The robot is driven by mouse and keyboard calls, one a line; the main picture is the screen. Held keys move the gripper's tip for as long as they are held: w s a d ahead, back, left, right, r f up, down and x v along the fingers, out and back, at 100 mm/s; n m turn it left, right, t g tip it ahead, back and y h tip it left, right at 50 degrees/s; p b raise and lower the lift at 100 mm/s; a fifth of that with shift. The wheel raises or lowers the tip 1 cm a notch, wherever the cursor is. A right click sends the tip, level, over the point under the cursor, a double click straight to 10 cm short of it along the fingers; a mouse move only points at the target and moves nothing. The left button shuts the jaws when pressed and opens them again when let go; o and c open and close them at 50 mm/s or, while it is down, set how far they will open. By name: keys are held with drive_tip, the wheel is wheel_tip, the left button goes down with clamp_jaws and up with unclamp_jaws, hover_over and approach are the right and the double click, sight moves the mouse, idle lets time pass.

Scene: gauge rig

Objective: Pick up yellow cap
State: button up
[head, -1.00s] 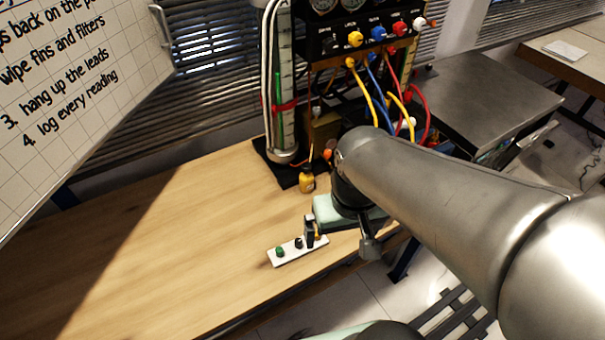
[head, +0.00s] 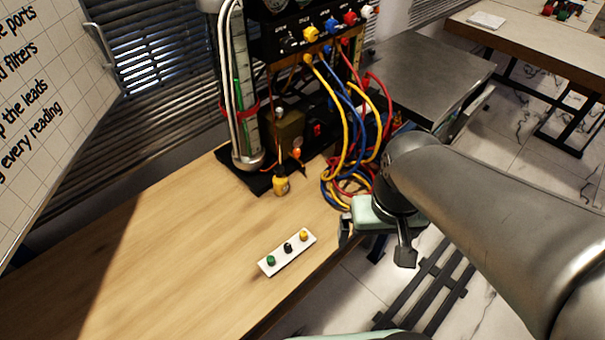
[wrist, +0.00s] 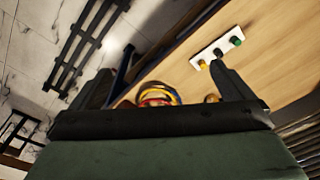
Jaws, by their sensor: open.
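The yellow cap (head: 304,236) sits on the right end of a small white strip (head: 276,261) on the wooden bench, with a black cap (head: 288,247) and a green cap (head: 271,260) beside it. In the wrist view the yellow cap (wrist: 203,64) is near the tip of the right-hand finger. My gripper (wrist: 160,70) is open with nothing between its fingers. In the head view a dark finger (head: 345,228) shows right of the strip, by the bench edge; the rest is partly hidden by my wrist.
The gauge rig (head: 310,35) stands behind, with yellow, blue and red hoses (head: 350,130) hanging to the bench. The bench (head: 150,240) left of the strip is clear. A metal table (head: 425,75) is at right.

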idle(0.4)
drive_tip(key=c, duration=1.2)
